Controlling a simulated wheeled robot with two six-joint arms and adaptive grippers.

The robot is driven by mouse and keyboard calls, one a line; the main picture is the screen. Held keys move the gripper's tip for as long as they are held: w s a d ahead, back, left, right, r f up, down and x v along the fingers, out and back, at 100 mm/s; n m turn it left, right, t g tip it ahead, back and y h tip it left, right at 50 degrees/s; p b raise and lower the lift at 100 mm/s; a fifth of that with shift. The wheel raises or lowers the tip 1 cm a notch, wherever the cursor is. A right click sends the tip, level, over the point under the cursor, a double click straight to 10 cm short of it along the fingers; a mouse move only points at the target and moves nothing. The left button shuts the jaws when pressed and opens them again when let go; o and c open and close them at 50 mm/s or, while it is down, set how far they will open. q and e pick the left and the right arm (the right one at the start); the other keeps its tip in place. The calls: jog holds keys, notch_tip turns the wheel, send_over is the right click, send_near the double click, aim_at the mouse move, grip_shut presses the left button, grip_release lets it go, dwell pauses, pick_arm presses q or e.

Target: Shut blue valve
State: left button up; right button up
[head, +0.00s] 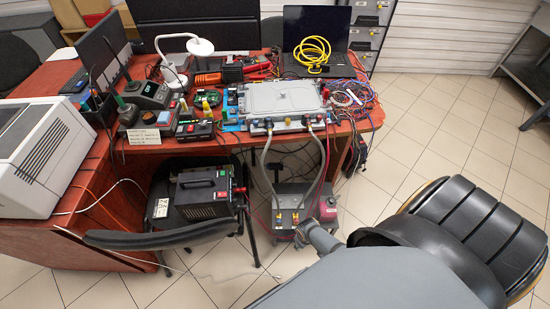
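A grey flat-lidded unit (283,98) lies on the red-brown table, with small coloured fittings along its front edge. A small blue part (269,125) shows at the left of this front edge, near the top of a hose. It is too small to tell whether it is the blue valve or how its handle is turned. Two grey hoses (266,165) hang from the front edge down to a dark box (290,212) with brass-coloured fittings on the floor. Neither of my grippers is in view.
The table (100,175) is crowded with electronics, a lamp (199,47), a coiled yellow cable (313,52) and loose wires (352,98). A black power unit (202,195) and a chair (160,239) stand in front. Tiled floor (420,130) is clear at right.

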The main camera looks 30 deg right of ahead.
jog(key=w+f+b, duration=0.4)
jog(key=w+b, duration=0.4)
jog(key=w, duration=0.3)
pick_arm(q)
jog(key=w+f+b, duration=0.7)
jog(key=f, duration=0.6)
pick_arm(e)
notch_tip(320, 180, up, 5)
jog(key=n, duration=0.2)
send_over(279, 221)
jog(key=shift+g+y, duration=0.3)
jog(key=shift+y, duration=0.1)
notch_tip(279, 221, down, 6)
jog(key=b, duration=0.3)
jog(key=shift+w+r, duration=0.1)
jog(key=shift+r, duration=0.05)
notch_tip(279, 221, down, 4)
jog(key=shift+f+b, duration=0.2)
jog(key=shift+b, duration=0.7)
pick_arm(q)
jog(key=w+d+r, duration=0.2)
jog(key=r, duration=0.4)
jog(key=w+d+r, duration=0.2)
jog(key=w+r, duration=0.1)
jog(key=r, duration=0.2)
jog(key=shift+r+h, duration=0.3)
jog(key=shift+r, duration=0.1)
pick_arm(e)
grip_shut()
